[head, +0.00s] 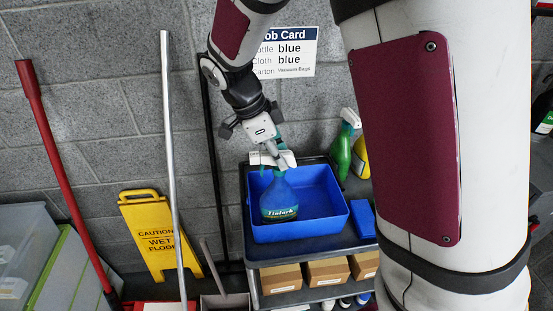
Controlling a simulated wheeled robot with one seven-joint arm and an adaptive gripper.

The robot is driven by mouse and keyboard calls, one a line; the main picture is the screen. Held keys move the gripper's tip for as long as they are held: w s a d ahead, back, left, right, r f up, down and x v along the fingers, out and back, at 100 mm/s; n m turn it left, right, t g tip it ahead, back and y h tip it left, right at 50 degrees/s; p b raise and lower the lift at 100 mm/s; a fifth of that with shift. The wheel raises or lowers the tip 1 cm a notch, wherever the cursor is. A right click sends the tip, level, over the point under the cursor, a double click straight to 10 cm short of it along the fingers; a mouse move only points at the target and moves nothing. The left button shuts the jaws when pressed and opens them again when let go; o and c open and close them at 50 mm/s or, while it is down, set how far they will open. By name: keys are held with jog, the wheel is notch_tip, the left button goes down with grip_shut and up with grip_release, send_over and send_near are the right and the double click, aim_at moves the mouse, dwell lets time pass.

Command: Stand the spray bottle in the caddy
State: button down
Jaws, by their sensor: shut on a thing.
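The blue spray bottle (279,200) has a dark label and a white and teal spray head. It is about upright, inside the outline of the blue caddy (318,230) at its left side. I cannot tell whether its base touches the caddy floor. My gripper (271,153) comes down from above and is shut on the bottle at its spray head. The gripper hides part of the head. The rest of the caddy looks empty. A job card (290,52) on the wall reads bottle blue, cloth blue, carton vacuum bags.
The caddy stands on a dark cart top (363,249). A green bottle (341,153), a yellow bottle (361,155) and a blue folded thing (362,219) sit to its right. Cartons (327,271) fill the shelf below. A yellow wet-floor sign (158,235) and poles stand left.

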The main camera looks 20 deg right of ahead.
jog(key=shift+f, duration=1.15)
jog(key=c, duration=1.4)
grip_release()
jog(key=shift+c, duration=0.2)
